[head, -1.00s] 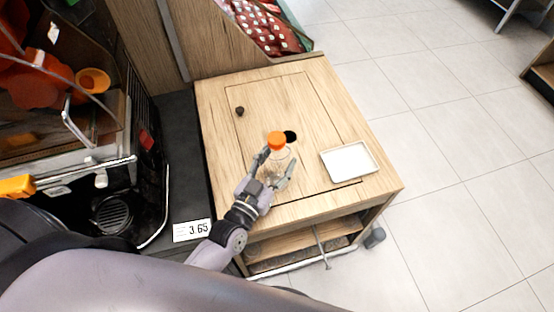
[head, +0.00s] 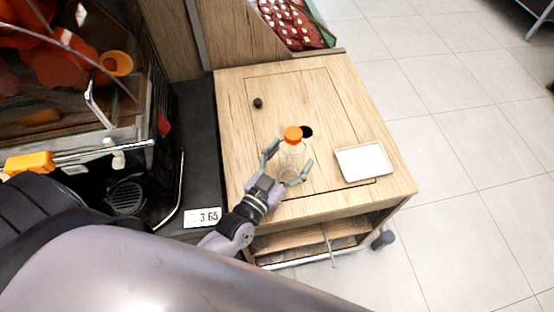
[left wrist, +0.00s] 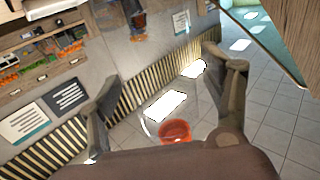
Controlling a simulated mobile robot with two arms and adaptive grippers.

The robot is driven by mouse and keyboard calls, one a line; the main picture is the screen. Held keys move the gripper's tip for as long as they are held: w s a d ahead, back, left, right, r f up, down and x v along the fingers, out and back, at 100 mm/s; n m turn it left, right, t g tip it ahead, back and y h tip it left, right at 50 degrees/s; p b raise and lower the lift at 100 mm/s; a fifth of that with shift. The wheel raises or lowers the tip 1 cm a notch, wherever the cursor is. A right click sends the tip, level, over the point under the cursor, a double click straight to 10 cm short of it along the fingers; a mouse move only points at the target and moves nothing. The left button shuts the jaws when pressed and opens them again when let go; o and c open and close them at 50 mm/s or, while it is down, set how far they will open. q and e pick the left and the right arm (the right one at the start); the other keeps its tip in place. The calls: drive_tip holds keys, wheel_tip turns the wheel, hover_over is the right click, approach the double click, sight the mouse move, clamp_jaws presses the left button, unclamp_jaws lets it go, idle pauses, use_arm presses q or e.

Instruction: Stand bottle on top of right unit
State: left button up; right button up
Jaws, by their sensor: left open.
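The bottle (head: 291,158) is clear with an orange cap and stands upright on the wooden top of the right unit (head: 245,130). My left gripper (head: 287,166) is open, with its fingers spread on either side of the bottle, and a gap shows around it. In the left wrist view the open fingers (left wrist: 168,85) frame the orange cap (left wrist: 175,131) low in the middle; the clear body is hard to make out there. My right gripper is not in view.
A white tray (head: 363,162) lies on the unit to the right of the bottle. A dark hole (head: 307,131) is just behind the cap, and a small dark knob (head: 258,103) sits farther back. The juicer machine (head: 60,110) stands at left.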

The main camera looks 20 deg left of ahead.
use_arm(q)
drive_tip(key=s+a+b, duration=0.1)
drive_tip(key=s+a, duration=0.1)
drive_tip(key=s, duration=0.9)
